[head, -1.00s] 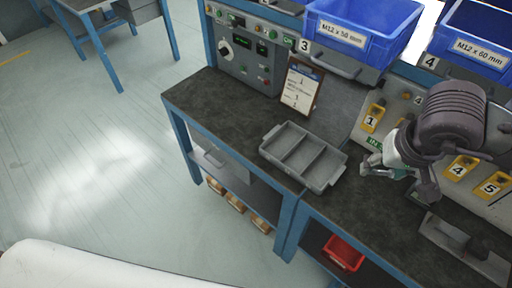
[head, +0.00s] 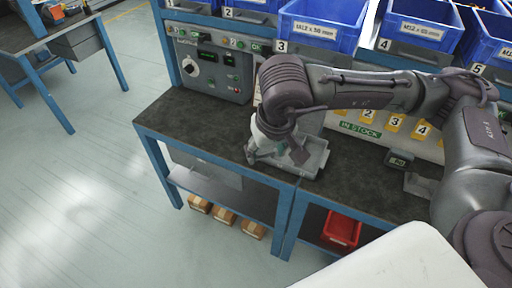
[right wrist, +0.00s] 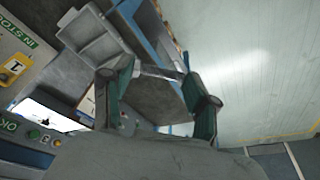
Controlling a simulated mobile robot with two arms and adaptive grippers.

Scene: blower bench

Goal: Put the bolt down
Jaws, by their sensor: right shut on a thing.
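My right gripper (head: 255,157) is over the bench at the left end of the grey tray (head: 316,160), and my arm covers much of the tray. In the right wrist view the gripper (right wrist: 160,78) is shut on a thin grey metal bolt (right wrist: 162,72), which lies across between its fingertips. The divided tray (right wrist: 92,40) shows to the left of the fingers there, apart from the bolt. The bolt cannot be made out in the head view. My left gripper is not in view.
The dark bench top (head: 195,118) is clear to the left of the tray. Blue bins (head: 322,25) stand above the back of the bench, and a control panel (head: 213,65) is at the back left. A red bin (head: 341,229) sits on the lower shelf.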

